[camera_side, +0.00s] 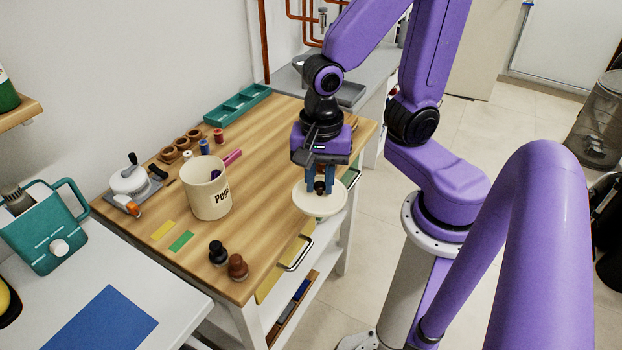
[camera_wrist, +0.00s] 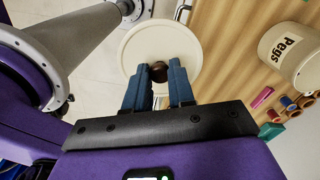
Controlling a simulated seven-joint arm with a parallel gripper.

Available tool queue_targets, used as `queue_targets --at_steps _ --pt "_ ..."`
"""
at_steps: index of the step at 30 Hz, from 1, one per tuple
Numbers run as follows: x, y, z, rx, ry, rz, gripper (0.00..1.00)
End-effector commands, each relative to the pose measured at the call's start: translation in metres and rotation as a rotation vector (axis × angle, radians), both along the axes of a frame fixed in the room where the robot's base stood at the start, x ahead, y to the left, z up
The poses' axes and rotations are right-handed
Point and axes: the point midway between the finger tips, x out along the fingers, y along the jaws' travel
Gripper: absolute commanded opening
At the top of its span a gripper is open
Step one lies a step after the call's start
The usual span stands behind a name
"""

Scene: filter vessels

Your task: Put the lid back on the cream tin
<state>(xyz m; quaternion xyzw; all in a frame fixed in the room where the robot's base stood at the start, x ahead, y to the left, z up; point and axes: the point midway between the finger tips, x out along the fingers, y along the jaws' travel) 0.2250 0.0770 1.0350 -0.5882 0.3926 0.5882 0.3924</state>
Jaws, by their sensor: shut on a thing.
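The cream tin (camera_side: 208,190) is a cylinder marked "Pegs" and stands upright on the wooden bench top. Its top is open, with something pink and blue showing at the mouth. The tin also shows at the right of the wrist view (camera_wrist: 296,58). My gripper (camera_side: 320,186) is shut on the dark knob of the round cream lid (camera_side: 319,203), and the fingers and lid also show in the wrist view (camera_wrist: 157,72) (camera_wrist: 140,38). The lid hangs roughly level near the bench's right edge, to the right of the tin and apart from it.
Two dark knobbed pieces (camera_side: 237,266) stand at the bench's front edge. Yellow and green strips (camera_side: 181,241) lie before the tin. A white device (camera_side: 130,182), small spools (camera_side: 218,135) and a teal tray (camera_side: 236,104) stand left and behind. Bare wood (camera_side: 262,215) lies between lid and tin.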

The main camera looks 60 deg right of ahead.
Motion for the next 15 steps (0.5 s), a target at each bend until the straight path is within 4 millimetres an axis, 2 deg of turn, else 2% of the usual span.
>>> queue_targets --at_steps 4,7,11,15 --pt "0.005 0.004 0.004 0.0 0.0 0.0 0.0" --pt "0.019 0.014 0.01 0.001 -0.001 0.001 0.0" --pt "0.05 0.03 0.02 0.001 -0.001 0.007 0.0" --pt "0.09 0.044 0.031 0.001 -0.001 0.015 0.0"
